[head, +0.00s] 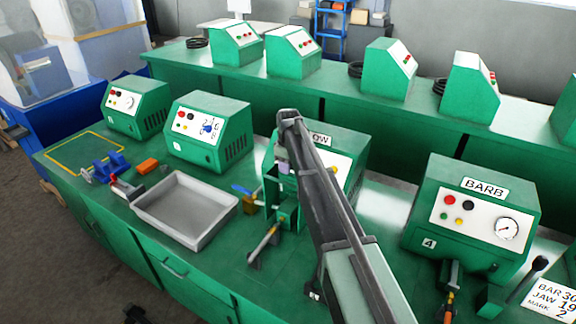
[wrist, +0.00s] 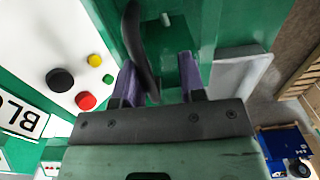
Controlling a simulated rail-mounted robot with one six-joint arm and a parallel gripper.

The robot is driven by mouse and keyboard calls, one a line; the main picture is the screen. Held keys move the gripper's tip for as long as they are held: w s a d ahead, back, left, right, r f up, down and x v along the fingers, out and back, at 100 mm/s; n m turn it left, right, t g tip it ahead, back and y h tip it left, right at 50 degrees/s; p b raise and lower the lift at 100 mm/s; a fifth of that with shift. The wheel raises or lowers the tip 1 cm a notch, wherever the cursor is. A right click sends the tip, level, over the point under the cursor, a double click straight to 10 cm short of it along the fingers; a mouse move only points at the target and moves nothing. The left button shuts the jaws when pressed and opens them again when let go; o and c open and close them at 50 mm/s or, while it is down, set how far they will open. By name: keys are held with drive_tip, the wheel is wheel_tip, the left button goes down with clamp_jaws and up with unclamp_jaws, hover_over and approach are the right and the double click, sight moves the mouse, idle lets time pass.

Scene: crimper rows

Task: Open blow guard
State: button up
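The blow machine is a green box with a white front panel and a partly hidden label, (head: 345,160) behind my arm in the head view. In the wrist view its panel (wrist: 75,35) lies at the left, with black, red and yellow buttons. A green upright fixture (head: 270,208) stands before the machine; I cannot tell which part is the guard. A curved black bar (wrist: 135,40) reaches down between the fingers in the wrist view. My gripper (wrist: 157,78) has its two purple fingers apart, near the left finger's side of the bar. Contact is unclear.
A grey tray (head: 185,208) lies left of the fixture on the green bench. A blue-handled part (head: 243,191) and a yellow-handled tool (head: 265,242) are close by. The BARB machine (head: 472,215) stands to the right. More green machines line the back bench.

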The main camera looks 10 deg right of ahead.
wheel_tip(320, 180, up, 11)
drive_tip(key=p, duration=1)
drive_tip(key=shift+w+d+f, duration=0.1)
drive_tip(key=shift+f, duration=0.15)
drive_tip(key=shift+c, duration=0.5)
